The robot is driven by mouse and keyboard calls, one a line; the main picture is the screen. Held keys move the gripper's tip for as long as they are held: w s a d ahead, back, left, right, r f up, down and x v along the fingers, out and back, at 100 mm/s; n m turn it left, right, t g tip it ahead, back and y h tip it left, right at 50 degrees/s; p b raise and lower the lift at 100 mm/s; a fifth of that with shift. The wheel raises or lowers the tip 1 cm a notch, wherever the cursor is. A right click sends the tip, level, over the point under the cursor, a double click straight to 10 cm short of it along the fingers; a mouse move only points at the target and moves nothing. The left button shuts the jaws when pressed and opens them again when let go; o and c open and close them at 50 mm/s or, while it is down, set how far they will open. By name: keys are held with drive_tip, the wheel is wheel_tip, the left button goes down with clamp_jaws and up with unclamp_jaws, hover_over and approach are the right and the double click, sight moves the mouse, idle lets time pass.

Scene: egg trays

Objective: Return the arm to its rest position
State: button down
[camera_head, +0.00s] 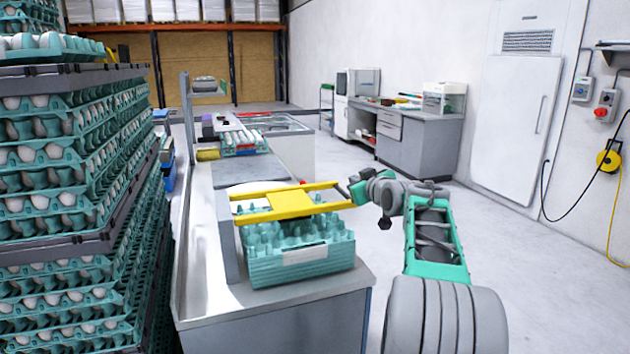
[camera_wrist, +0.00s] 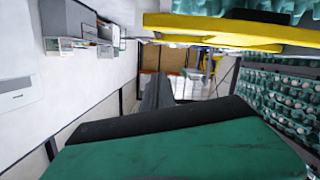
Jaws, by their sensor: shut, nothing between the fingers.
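My gripper (camera_head: 346,191) is at the end of my arm, on the right side of the packing bench. Its jaws are shut and empty. Its tip is close to the right end of a yellow frame (camera_head: 290,209); I cannot tell whether they touch. The yellow frame lies over a stack of teal egg trays (camera_head: 300,267) on the bench's near end. In the wrist view, green and black parts of my gripper (camera_wrist: 165,130) fill the bottom, and the yellow frame (camera_wrist: 230,33) crosses the top right.
Tall stacks of egg-filled trays (camera_head: 60,215) stand on the left. The floor (camera_head: 545,270) on the right is clear.

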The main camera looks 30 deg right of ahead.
drive_tip(key=s+a+f+g+y+p, duration=0.1)
drive_tip(key=s+a+f+g+p, duration=0.15)
drive_tip(key=a, duration=0.55)
drive_tip(key=s+a+f+g+y+p, duration=0.1)
drive_tip(key=s+a+f, duration=0.15)
drive_tip(key=a, duration=0.55)
drive_tip(key=s+a+f+g+y+p, duration=0.1)
drive_tip(key=s+a+g+p, duration=0.15)
drive_tip(key=a, duration=0.65)
drive_tip(key=s+a+f+g+p, duration=0.1)
drive_tip(key=s+a+f+g, duration=0.1)
drive_tip(key=s, duration=0.6)
drive_tip(key=s+a+f+g+p, duration=0.1)
drive_tip(key=s+a+f+g, duration=0.1)
drive_tip(key=s+a+f, duration=0.2)
drive_tip(key=s+a+f+g+p, duration=0.2)
drive_tip(key=s+a, duration=0.3)
drive_tip(key=s, duration=0.6)
drive_tip(key=shift+s+a+f+m+y, duration=0.3)
drive_tip(key=shift+a+f, duration=0.05)
drive_tip(key=shift+f, duration=0.55)
